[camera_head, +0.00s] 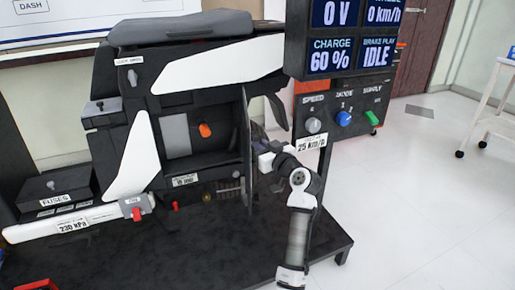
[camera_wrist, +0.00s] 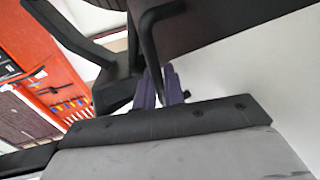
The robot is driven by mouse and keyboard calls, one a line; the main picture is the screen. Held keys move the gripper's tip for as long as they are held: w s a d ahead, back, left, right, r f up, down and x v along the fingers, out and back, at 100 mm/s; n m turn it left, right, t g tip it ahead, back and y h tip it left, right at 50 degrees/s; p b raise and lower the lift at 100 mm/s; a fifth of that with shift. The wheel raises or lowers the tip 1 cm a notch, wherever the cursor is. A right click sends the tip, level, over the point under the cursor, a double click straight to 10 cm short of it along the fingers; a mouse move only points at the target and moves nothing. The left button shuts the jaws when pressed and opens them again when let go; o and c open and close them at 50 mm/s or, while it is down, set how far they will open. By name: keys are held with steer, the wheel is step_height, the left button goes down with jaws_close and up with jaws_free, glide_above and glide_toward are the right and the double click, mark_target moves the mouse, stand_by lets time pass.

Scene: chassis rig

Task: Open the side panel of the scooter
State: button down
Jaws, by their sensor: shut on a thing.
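The scooter (camera_head: 130,100) stands on a black platform. Its side panel (camera_head: 247,150) is swung out and shows nearly edge-on in the head view. Behind the opening, a compartment (camera_head: 180,155) with a grey block and an orange knob (camera_head: 205,130) is exposed. My gripper (camera_head: 262,145) is on the panel's right side, partly hidden by its arm. In the wrist view, the purple fingers of my gripper (camera_wrist: 160,88) are shut on the end of a black bent handle (camera_wrist: 149,40). The dark panel face (camera_wrist: 215,22) lies beyond the handle.
The display and control post (camera_head: 340,50), with knobs below its screens, stands close to the right of my arm. The black platform (camera_head: 150,250) extends below the scooter. Clear white floor (camera_head: 430,200) lies to the right. A white cart (camera_head: 490,125) stands farther off.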

steer(key=shift+d+f, duration=0.1)
steer(key=shift+f, duration=0.75)
steer(key=c, duration=1.7)
jaws_free()
steer(key=shift+w+f, duration=0.1)
steer(key=shift+f, duration=0.05)
steer(key=shift+o, duration=0.4)
steer(key=shift+r, duration=0.3)
steer(key=shift+r, duration=0.1)
